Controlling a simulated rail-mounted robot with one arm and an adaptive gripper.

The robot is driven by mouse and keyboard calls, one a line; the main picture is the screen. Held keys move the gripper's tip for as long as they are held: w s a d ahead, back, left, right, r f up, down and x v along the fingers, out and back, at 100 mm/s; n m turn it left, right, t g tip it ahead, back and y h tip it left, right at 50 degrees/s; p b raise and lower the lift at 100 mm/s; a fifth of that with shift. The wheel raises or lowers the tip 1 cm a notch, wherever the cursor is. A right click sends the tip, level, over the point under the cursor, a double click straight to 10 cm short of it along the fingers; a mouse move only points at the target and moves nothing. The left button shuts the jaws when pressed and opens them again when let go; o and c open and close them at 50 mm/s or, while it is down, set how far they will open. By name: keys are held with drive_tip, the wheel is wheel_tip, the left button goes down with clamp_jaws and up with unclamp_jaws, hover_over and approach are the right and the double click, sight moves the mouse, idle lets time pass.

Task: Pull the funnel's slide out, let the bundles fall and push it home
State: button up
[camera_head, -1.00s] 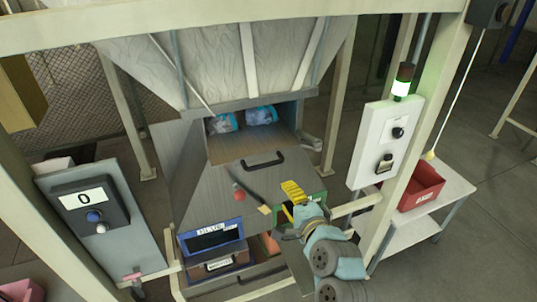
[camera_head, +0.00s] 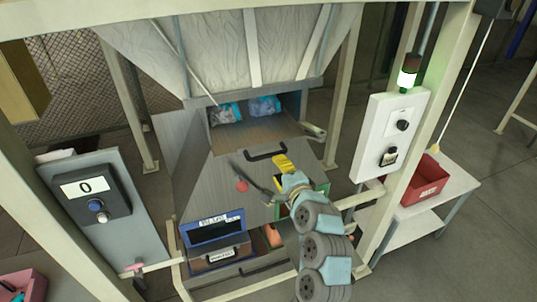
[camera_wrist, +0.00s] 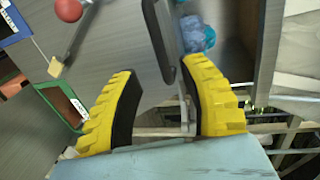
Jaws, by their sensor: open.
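The grey metal funnel (camera_head: 195,165) stands in the middle under a pale hopper. In its upper opening lie two blue bundles (camera_head: 225,112) (camera_head: 264,104); blue wrapping also shows in the wrist view (camera_wrist: 196,36). The slide's black handle (camera_head: 265,153) is at the front lip of that opening. My gripper (camera_head: 280,160), with yellow ridged fingers, is just below and right of the handle in the head view. In the wrist view the fingers (camera_wrist: 163,72) are apart, and the handle (camera_wrist: 160,40) reaches into the gap between them. I cannot tell whether they touch it.
A dark bar and a red ball (camera_head: 242,186) are on the funnel front, close left of my gripper. Below are a blue-framed bin (camera_head: 212,228) and a green-framed one (camera_head: 322,190). A control box reading 0 (camera_head: 88,195) stands left; a lit green lamp (camera_head: 407,78) is right.

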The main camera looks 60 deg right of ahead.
sight(270, 157)
drive_tip(key=p+x, duration=0.1)
drive_tip(key=x, duration=0.6)
drive_tip(key=shift+w+d+r, duration=0.1)
drive_tip(key=shift+w+d+f+p, duration=0.3)
drive_tip(key=shift+w+d+p, duration=0.05)
drive_tip(key=shift+w+d, duration=0.15)
clamp_jaws()
